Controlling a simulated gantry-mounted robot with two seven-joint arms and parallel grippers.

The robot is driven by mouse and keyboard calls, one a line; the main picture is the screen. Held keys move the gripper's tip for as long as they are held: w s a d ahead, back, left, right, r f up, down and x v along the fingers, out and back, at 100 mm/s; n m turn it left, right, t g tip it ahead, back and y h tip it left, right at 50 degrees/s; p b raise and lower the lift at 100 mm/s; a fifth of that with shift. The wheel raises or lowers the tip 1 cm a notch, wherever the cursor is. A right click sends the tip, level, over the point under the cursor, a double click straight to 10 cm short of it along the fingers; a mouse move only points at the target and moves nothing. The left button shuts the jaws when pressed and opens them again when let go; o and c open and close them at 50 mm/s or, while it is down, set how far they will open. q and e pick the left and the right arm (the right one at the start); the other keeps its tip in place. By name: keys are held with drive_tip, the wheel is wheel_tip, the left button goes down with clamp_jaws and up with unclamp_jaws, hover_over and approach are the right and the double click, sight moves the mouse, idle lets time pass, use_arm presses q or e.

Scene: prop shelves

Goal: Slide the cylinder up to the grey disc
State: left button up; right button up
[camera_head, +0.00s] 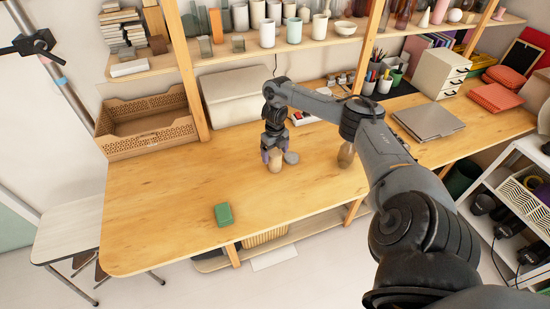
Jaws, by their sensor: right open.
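A tan, rounded upright piece (275,165), which looks like the cylinder, stands on the wooden table below my right gripper (272,158). The gripper points down with its fingers open around or just beside the piece; I cannot tell whether they touch it. The grey disc (292,157) lies on the table just right of the gripper, close to the tan piece and partly hidden by the fingers. Whether the two touch is unclear. My left gripper is not in view.
Another tan object (346,156) stands to the right, partly hidden by my right arm. A green block (223,214) lies near the table's front edge. A wicker crate (148,128) and shelves of pots stand behind. The table's left part (150,205) is clear.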

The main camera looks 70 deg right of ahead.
wheel_tip(320, 180, up, 6)
drive_tip(key=p, duration=0.3)
drive_tip(key=shift+r, duration=0.1)
idle(0.4)
